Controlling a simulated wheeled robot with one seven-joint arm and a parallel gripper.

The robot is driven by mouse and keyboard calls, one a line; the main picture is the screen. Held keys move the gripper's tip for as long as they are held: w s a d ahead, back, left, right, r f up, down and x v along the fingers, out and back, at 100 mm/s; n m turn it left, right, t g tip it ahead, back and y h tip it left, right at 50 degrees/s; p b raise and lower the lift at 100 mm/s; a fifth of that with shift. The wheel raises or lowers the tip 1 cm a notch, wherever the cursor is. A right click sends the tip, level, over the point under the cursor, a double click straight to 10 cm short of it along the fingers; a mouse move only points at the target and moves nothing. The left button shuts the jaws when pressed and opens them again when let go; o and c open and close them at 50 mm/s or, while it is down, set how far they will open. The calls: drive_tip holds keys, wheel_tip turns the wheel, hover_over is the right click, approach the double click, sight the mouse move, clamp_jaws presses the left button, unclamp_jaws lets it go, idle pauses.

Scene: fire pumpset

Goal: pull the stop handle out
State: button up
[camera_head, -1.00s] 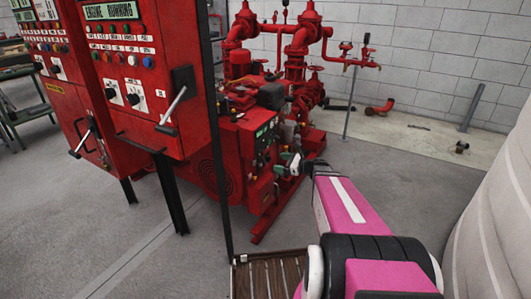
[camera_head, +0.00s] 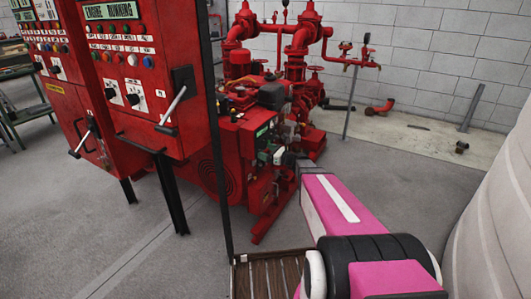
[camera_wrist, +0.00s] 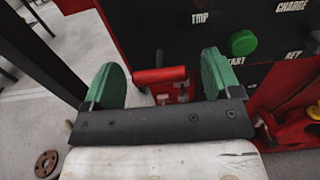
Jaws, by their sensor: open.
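A red bar-shaped handle (camera_wrist: 160,75), which looks like the stop handle, sits on the front of the red engine unit in the wrist view. My gripper (camera_wrist: 163,68) has its two green pads apart, one on each side of the handle. The left pad stands clear of the handle's left end, and the right pad is close to its right end. I cannot tell whether they touch. In the head view my gripper (camera_head: 269,157) is at the engine's dark control panel (camera_head: 263,137), and the handle cannot be made out there.
A green round button (camera_wrist: 242,42) is on the black labelled panel, just right of the right pad. Red control cabinets (camera_head: 130,80) with levers stand at the left. A dark post (camera_head: 218,150) rises left of my arm. A slatted crate (camera_head: 268,275) is at the bottom.

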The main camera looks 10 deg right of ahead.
drive_tip(key=shift+w+a, duration=0.2)
drive_tip(key=shift+a, duration=0.1)
drive_tip(key=c, duration=1.3)
drive_tip(key=shift+v, duration=1.15)
drive_tip(key=o, duration=1.3)
